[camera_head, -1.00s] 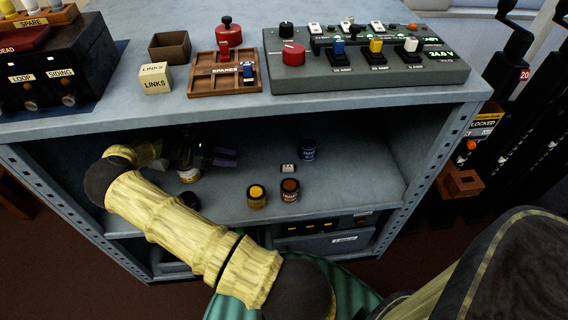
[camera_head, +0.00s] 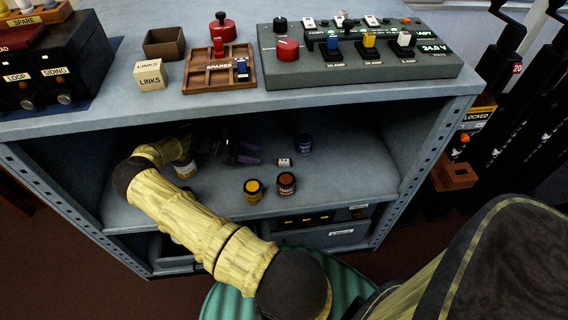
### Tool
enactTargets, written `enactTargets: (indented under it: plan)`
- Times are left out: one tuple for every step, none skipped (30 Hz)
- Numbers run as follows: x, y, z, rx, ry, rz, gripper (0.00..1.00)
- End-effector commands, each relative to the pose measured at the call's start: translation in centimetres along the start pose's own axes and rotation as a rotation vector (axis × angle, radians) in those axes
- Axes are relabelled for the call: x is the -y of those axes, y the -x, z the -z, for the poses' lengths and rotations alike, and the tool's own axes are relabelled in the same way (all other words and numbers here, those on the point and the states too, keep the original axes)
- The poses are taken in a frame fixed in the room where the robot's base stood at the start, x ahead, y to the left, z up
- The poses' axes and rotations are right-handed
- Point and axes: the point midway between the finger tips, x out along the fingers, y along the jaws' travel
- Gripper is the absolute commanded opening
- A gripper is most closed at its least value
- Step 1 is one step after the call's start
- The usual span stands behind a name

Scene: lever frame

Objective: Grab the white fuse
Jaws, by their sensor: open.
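A small white fuse-like piece (camera_head: 285,162) with a dark marking lies on the open shelf under the worktop, left of a blue jar. My gripper (camera_head: 248,152) is inside this shelf bay, just left of the white piece, with its dark purple fingers pointing right toward it. The fingers are open and empty, and a small gap to the piece shows. Another white block (camera_head: 404,39) stands upright in the grey panel on top, right of a yellow and a blue one.
The blue jar (camera_head: 303,144) stands close behind and right of the white piece. A yellow jar (camera_head: 254,190) and a brown jar (camera_head: 286,184) stand in front of it. Another jar (camera_head: 185,169) is beside my wrist. The worktop (camera_head: 330,100) covers the bay; the shelf's right side is clear.

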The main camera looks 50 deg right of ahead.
Motion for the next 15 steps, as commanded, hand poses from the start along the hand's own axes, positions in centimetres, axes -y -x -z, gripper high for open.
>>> enactTargets:
  plan:
    - [0.1,-1.1,0.1,0.004,-0.001,0.003,0.45]
    - [0.0,-1.6,0.1,0.003,-0.002,0.002,0.45]
    - [0.1,-2.3,0.1,0.003,-0.001,0.003,0.45]
    - [0.0,-2.9,0.1,0.003,-0.001,0.002,0.45]
    - [0.0,-3.4,0.1,0.004,-0.001,0.002,0.45]
    - [0.0,-4.1,0.1,0.003,-0.002,0.002,0.45]
    - [0.1,-4.6,0.1,0.003,-0.002,0.002,0.45]
    - [0.0,-5.0,0.1,0.003,0.0,0.002,0.45]
    - [0.0,-5.6,0.1,0.002,-0.001,0.001,0.45]
    - [0.0,-5.9,0.0,0.002,-0.002,0.002,0.45]
    - [0.0,-6.2,0.0,0.002,-0.002,0.002,0.45]
    - [0.0,-6.3,0.0,0.001,-0.001,0.0,0.45]
    - [0.0,-6.4,0.0,0.001,0.0,-0.001,0.45]
    - [0.0,-6.5,0.0,0.0,0.0,-0.001,0.45]
    - [-0.1,-6.5,0.0,0.0,0.0,-0.002,0.45]
